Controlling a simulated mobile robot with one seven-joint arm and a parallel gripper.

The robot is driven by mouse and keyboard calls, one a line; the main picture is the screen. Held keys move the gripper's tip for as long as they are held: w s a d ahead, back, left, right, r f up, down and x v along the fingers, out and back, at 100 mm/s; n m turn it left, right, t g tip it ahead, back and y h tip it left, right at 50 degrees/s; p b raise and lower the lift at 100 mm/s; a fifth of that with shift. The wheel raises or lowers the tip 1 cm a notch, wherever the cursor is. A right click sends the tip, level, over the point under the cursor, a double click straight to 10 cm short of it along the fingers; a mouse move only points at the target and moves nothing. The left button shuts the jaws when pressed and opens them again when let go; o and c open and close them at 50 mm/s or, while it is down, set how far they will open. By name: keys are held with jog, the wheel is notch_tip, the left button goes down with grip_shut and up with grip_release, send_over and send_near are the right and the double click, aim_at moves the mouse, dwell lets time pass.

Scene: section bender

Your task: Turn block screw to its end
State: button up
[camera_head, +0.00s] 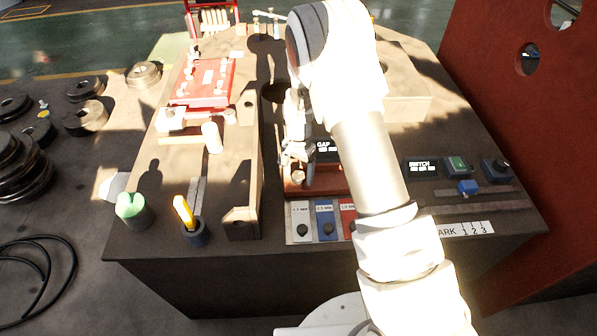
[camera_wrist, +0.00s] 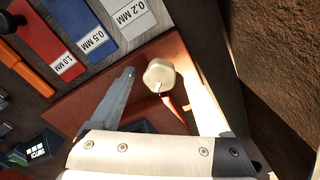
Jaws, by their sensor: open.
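The block screw (camera_wrist: 158,75) has a pale hexagonal head and shows in the wrist view, on a red-brown block (camera_wrist: 88,95). The same block (camera_head: 325,186) is in the middle of the bench in the head view, partly behind my arm. My gripper (camera_head: 297,152) is over the block, pointing down. In the wrist view my gripper (camera_wrist: 163,82) is open, with a grey finger left of the screw head and a bright finger to its right. I cannot tell whether either finger touches the head.
Coloured gap plates (camera_head: 325,220) marked 0.2, 0.5 and 1.0 MM lie in front of the block. A brown upright plate (camera_head: 240,222) stands left. A switch panel (camera_head: 420,168) is to the right. A tall red panel (camera_head: 540,130) borders the bench.

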grip_shut()
jog(key=shift+n, duration=0.3)
jog(key=n+b, duration=0.2)
jog(key=n, duration=0.2)
jog(key=shift+f+b, duration=0.1)
jog(key=shift+b, duration=0.25)
jog(key=shift+n+b, duration=0.7)
jog(key=shift+n, duration=1.8)
grip_release()
